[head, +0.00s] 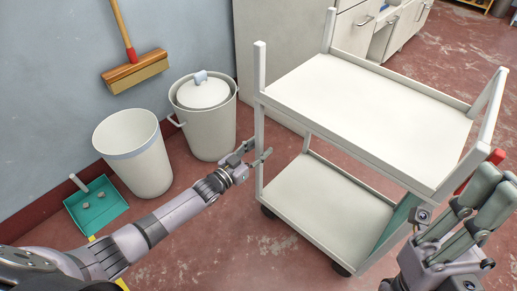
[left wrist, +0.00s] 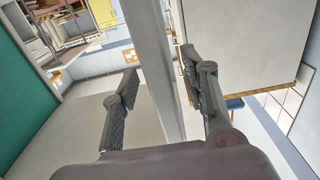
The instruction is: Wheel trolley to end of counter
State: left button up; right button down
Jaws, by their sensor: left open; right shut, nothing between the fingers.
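The white trolley (head: 365,85) has two shelves and stands on dark casters on the red floor, empty on both shelves. My left gripper (head: 256,156) is open at the trolley's near left corner post. In the left wrist view, the pale post (left wrist: 160,70) runs between the two spread fingers (left wrist: 165,95); I cannot tell whether either touches it. My right gripper (head: 489,192) is shut and empty beside the trolley's right end, partly covering the lower corner there. The counter (head: 360,32), with drawers and pale fronts, runs behind the trolley to the upper right.
A lidded bin (head: 206,125) and an open bin (head: 136,160) stand by the wall, left of the trolley. A teal dustpan (head: 98,206) lies on the floor near a broom (head: 136,72). Bare floor (head: 215,250) shows in front of the trolley's left end.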

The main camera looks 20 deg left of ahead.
pick_arm(q)
jog(key=shift+s, duration=0.1)
jog(key=v, duration=1.2)
